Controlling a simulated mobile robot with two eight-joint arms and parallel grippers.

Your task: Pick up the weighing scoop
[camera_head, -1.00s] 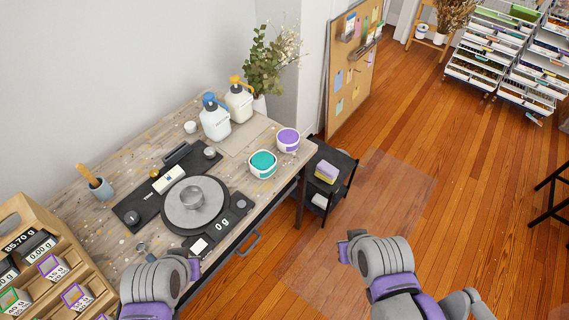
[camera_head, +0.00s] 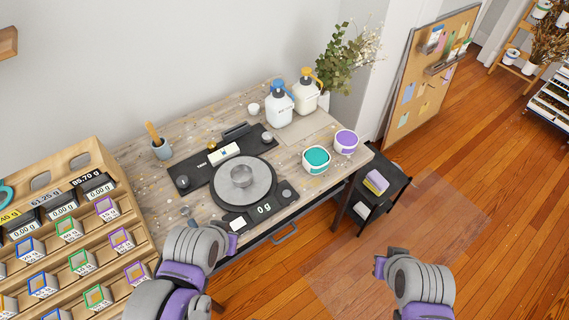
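My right gripper (camera_head: 380,267) is over the floor, right of the table. The finger gaps of both are hard to see.
A wooden rack (camera_head: 68,236) with several small labelled boxes stands left of the table. A black cart (camera_head: 386,199) stands right.

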